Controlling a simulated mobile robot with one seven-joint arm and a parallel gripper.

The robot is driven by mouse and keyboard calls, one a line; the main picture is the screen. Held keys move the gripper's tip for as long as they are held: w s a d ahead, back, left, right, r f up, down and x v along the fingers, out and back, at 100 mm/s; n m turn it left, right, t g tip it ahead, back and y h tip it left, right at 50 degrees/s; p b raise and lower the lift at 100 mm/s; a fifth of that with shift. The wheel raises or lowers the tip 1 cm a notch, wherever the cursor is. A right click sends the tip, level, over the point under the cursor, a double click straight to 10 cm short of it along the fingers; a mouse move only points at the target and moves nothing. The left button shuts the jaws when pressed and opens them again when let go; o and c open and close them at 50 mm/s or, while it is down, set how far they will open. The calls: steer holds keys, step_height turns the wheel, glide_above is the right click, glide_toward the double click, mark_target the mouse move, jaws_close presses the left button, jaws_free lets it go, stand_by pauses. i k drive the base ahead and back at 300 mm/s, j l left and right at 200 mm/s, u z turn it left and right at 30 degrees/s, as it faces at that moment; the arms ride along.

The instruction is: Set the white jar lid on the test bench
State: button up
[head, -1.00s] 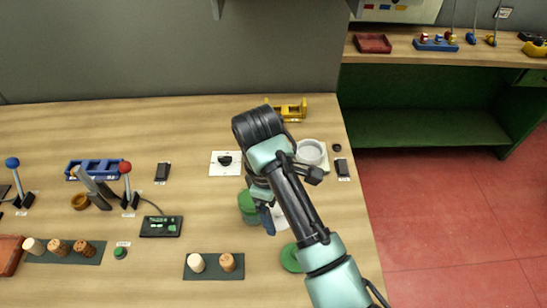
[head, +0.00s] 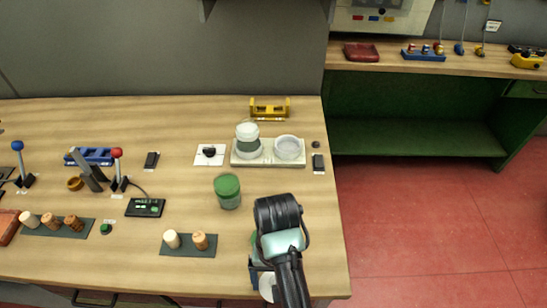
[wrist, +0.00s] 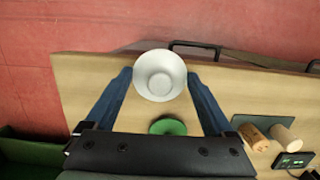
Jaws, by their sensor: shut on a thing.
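My gripper (wrist: 160,90) is shut on the white jar lid (wrist: 160,75), a round white piece between its blue fingers. The lid appears over the wooden bench's front edge; its height cannot be told. In the head view, a white part of it (head: 267,288) shows beside my arm near the front right of the bench (head: 120,255). A green lid (wrist: 167,127) lies on the wood, mostly hidden by my arm in the head view.
Corks (head: 200,241) sit on a dark strip. A second bench (head: 400,68) stands at the back right.

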mark_target(309, 242)
steer(key=i+l+u, duration=0.1)
steer(key=l, duration=0.3)
steer(key=i+l+u, duration=0.1)
steer(key=l, duration=0.35)
steer(key=i+l+u, duration=0.1)
steer(key=i+l, duration=0.15)
steer(key=l, duration=0.2)
steer(key=i+l+u, duration=0.1)
steer(key=l, duration=0.3)
steer(key=u, duration=0.8)
